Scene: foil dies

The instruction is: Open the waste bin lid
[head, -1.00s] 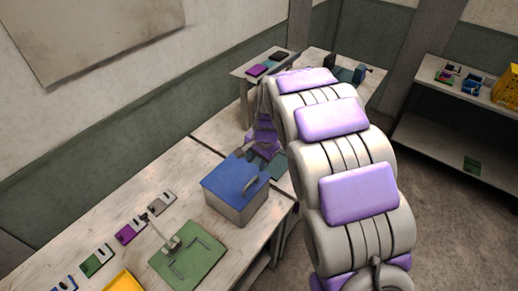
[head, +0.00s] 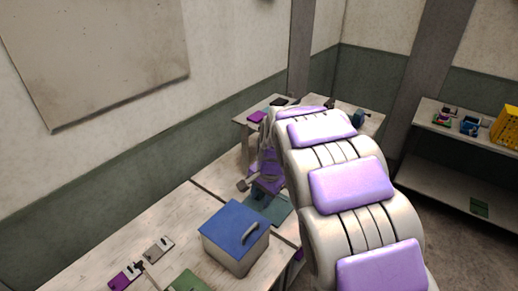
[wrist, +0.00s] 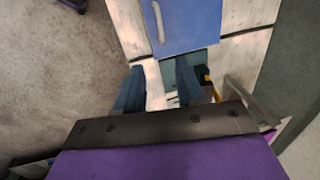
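The waste bin (head: 233,255) is a grey metal box with a flat blue lid (head: 228,222) and a pale bar handle (head: 250,233) near its right edge. The lid lies shut on the box. In the wrist view the blue lid (wrist: 188,22) and the handle (wrist: 159,20) show at the top, beyond the fingertips. My gripper (wrist: 158,84) is open and empty, its two blue-grey fingers apart and short of the lid in the picture. In the head view the gripper is behind the bin, over the bench, and my arm partly hides it.
The bin stands on a long wooden bench (head: 95,262) along the wall. Small purple and grey dies (head: 158,249) and a green plate (head: 187,283) lie left of it. A teal mat (head: 272,208) lies behind it. A shelf with a yellow crate (head: 507,127) stands at the right.

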